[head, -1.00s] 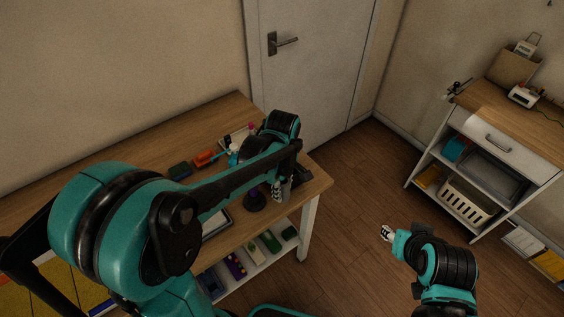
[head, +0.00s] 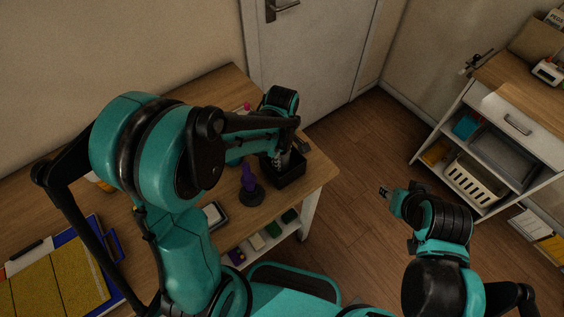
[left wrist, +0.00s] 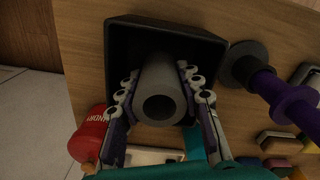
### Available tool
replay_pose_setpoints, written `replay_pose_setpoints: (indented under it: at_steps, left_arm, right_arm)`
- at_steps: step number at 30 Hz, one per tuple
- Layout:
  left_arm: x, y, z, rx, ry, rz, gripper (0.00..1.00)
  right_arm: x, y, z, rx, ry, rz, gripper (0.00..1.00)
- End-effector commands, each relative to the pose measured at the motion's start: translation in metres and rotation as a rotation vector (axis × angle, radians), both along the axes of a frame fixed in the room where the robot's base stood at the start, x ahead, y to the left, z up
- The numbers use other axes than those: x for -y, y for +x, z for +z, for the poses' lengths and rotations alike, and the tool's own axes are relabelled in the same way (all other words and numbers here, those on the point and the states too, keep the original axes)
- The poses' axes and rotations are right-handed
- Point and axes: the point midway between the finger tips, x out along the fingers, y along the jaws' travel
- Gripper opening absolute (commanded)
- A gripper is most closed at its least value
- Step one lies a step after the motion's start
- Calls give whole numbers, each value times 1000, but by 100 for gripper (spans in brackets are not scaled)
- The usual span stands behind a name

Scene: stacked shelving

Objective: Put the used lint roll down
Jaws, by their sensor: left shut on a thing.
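The used lint roll, a grey hollow cylinder (left wrist: 160,78), is between the fingers of my left gripper (left wrist: 160,98) in the left wrist view. The gripper is shut on it. The roll's far end points into a black open box (left wrist: 118,62); I cannot tell whether it touches the bottom. In the head view the black box (head: 291,179) stands near the table's right end, with my left gripper (head: 283,160) over it. The roll is not clear there. My right gripper (head: 384,191) is above the floor, too small to read.
A purple handle on a dark round base (head: 250,183) stands left of the box, close beside it. A red container (left wrist: 88,135) shows in the left wrist view. The wooden table (head: 318,180) ends just right of the box. A shelving unit (head: 478,130) stands farther right.

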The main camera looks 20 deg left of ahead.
Motion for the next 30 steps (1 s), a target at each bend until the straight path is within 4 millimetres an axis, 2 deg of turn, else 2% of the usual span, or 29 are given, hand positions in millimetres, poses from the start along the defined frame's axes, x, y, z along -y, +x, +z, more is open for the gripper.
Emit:
replay_pose_setpoints:
  at_steps: [1, 4, 15, 16, 18, 26, 30]
  left_arm:
    - [0, 0, -11, 0, 0, 0, 8]
    - [0, 0, -22, 0, 0, 0, 8]
    - [0, 0, -26, 0, 0, 0, 8]
    - [0, 0, -25, 0, 0, 0, 41]
    - [0, 0, -25, 0, 0, 0, 56]
    - [0, 0, -24, 0, 0, 0, 56]
    - [0, 0, -17, 0, 0, 0, 56]
  right_arm:
    - [0, 0, -6, 0, 0, 0, 40]
    - [0, 0, -10, 0, 0, 0, 40]
    - [0, 0, -13, 0, 0, 0, 40]
    - [0, 0, -12, 0, 0, 0, 40]
    - [0, 0, -11, 0, 0, 0, 40]
    - [0, 0, -11, 0, 0, 0, 40]
    - [0, 0, -5, 0, 0, 0, 40]
